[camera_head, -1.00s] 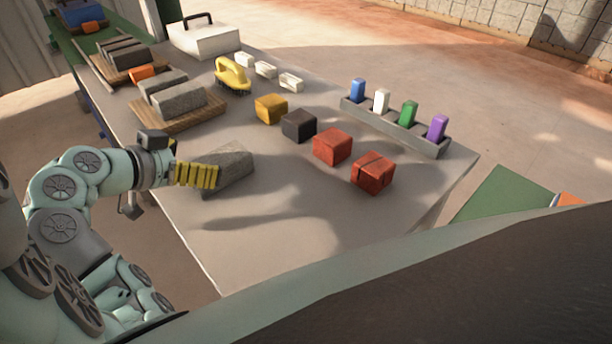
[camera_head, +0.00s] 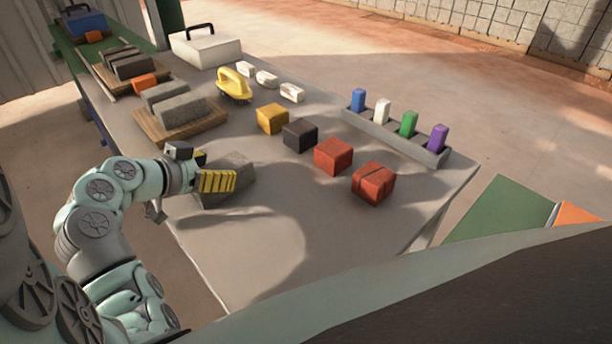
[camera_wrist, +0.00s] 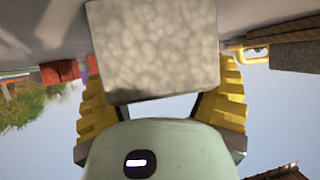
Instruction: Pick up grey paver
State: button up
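The grey paver (camera_head: 236,168) is a rough grey block on the near left part of the table. My gripper (camera_head: 218,181), with yellow ribbed fingers, is at its left end and hides part of its near side. In the wrist view the paver (camera_wrist: 153,50) fills the upper middle. One yellow finger (camera_wrist: 97,112) shows on its left and the other (camera_wrist: 222,102) on its right, set wide apart. The paver covers their inner faces, so I cannot tell whether they press on it.
Yellow (camera_head: 271,118), black (camera_head: 300,134) and red (camera_head: 333,156) blocks stand right of the paver, with a strapped red block (camera_head: 373,183). A wooden board (camera_head: 152,128) bears grey pavers behind my gripper. A rack (camera_head: 400,131) holds coloured pieces. The table's near part is clear.

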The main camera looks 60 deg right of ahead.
jog(key=shift+f, duration=0.15)
jog(key=c, duration=0.8)
jog(key=shift+o, duration=0.2)
